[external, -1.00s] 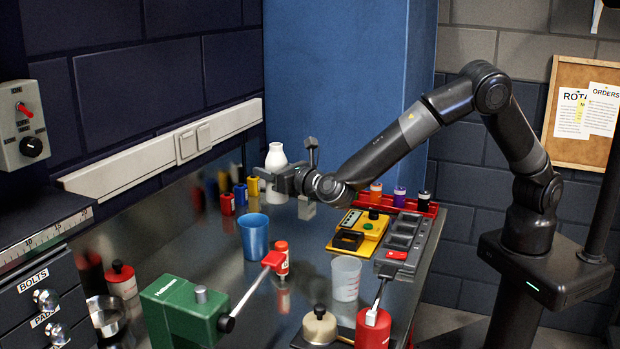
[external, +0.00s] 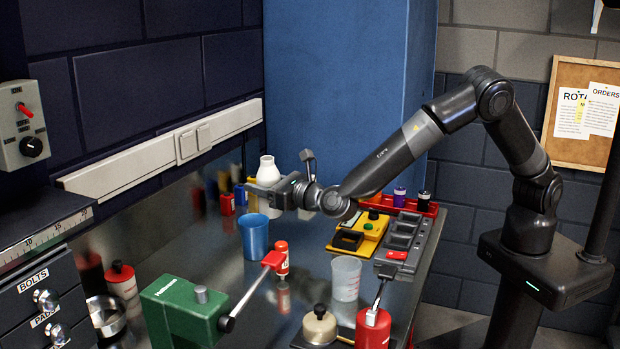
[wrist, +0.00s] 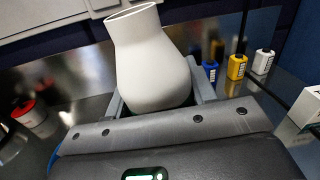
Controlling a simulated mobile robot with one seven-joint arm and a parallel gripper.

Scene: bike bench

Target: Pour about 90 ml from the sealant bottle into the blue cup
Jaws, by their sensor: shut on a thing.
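The sealant bottle, taken to be the white bottle (external: 268,170), is held in my gripper (external: 272,192), whose jaws are shut on it. It shows large in the wrist view (wrist: 150,62), with its mouth open at the top and its lower part hidden by the jaws. It stands about upright in the external view. The blue cup (external: 254,238) stands on the bench just below and slightly left of the bottle in the external view. The inside of the cup is not clear to see.
A clear measuring cup (external: 346,278) and a green vise (external: 182,310) are nearer the camera. Small red, yellow and blue bottles stand behind the cup.

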